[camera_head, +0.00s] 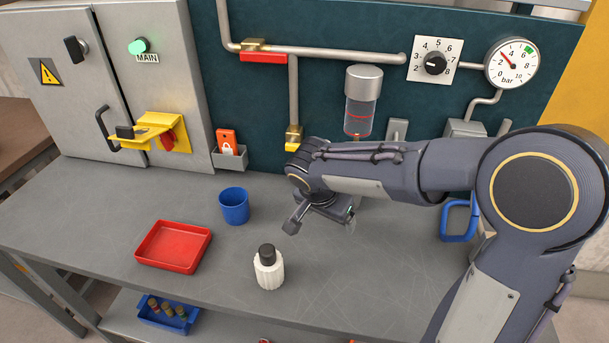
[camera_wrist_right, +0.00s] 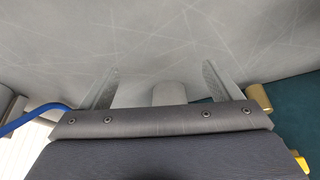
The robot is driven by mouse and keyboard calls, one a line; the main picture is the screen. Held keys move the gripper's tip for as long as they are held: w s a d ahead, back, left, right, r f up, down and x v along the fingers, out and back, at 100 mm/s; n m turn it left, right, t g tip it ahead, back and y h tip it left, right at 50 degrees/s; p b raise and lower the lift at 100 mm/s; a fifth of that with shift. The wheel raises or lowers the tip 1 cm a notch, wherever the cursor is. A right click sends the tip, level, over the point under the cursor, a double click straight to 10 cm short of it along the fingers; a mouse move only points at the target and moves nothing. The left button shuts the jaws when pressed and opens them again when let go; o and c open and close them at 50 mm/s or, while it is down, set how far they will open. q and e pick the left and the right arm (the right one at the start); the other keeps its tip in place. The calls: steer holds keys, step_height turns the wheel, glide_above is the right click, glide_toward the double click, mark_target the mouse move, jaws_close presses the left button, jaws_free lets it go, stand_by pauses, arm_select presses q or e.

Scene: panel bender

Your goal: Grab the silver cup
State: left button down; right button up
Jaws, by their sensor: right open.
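No silver cup can be made out for certain in the head view; the right arm hides part of the bench. In the right wrist view a plain grey rounded shape (camera_wrist_right: 168,94) shows between the fingers, partly hidden by the gripper body; I cannot tell whether it is the cup. My right gripper (camera_head: 321,212) is open, above the bench right of the blue cup. Its two spread fingers also show in the right wrist view (camera_wrist_right: 160,85), over scratched grey surface. My left gripper is not in view.
On the grey bench (camera_head: 95,215) stand a blue cup (camera_head: 234,207), a red tray (camera_head: 173,248) and a white bottle with a black cap (camera_head: 268,268). A silver-capped clear bowl (camera_head: 362,100) hangs on the teal panel behind. A blue handle (camera_head: 458,222) is at right.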

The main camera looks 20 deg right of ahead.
steer(key=shift+w+a, duration=0.2)
steer(key=shift+w, duration=0.5)
steer(key=w+d, duration=0.1)
steer(key=w+d+p, duration=0.1)
steer(key=d, duration=0.1)
steer(key=w+d, duration=0.1)
steer(key=d, duration=0.1)
steer(key=shift+w+p, duration=0.3)
steer(key=shift+w, duration=0.05)
steer(key=w+d, duration=0.1)
steer(key=w+d+p, duration=0.1)
steer(key=d, duration=0.1)
steer(key=w+d, duration=0.1)
steer(key=shift+w+d+f+p, duration=0.15)
steer(key=shift+d+f+p, duration=0.1)
steer(key=shift+d+p, duration=0.15)
steer(key=shift+f, duration=0.35)
steer(key=shift+c, duration=0.2)
steer(key=c, duration=1.1)
